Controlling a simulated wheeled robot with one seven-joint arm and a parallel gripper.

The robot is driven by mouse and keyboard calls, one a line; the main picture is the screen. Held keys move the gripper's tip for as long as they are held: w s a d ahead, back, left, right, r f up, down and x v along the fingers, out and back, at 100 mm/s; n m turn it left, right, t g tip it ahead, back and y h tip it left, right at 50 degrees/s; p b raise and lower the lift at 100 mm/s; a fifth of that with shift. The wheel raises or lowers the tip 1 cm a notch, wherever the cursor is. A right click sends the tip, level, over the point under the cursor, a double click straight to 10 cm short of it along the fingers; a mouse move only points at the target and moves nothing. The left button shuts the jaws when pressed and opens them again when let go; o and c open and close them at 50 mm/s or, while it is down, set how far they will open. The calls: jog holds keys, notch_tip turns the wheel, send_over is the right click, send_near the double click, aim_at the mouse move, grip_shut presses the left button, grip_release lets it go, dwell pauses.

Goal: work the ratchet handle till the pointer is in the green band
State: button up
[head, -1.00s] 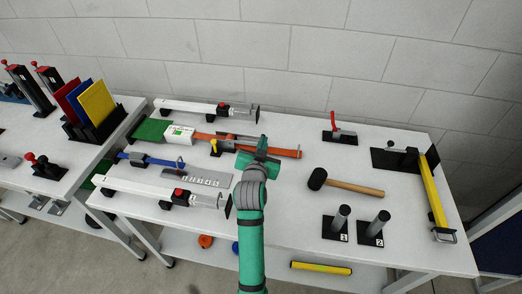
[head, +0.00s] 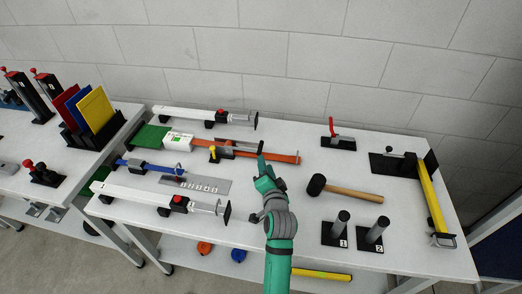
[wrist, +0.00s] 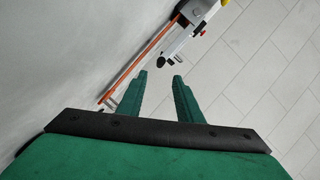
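An orange strap (head: 284,157) runs across the table, with a dark ratchet (head: 240,152) and a small yellow part (head: 213,152) on it. The ratchet handle is small and hard to make out from the ratchet body. A white gauge box (head: 178,142) with green marks sits at the strap's left end; its pointer is too small to read. My gripper (head: 265,171) is just in front of the strap, to the right of the ratchet. In the wrist view my gripper (wrist: 160,75) has its fingers apart with nothing between them; an orange strip (wrist: 150,52) shows beyond.
White clamp bars lie behind (head: 205,115) and in front (head: 150,195) of the strap. A blue strap (head: 150,163) and a grey plate (head: 205,186) lie between. The table's right middle has some clear room.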

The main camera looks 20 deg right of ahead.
aim_at(261, 150)
jog(key=x, duration=1)
jog(key=shift+w+d, duration=0.1)
jog(key=shift+w, duration=0.3)
jog(key=shift+c, duration=0.3)
jog(key=shift+f, duration=0.1)
grip_shut()
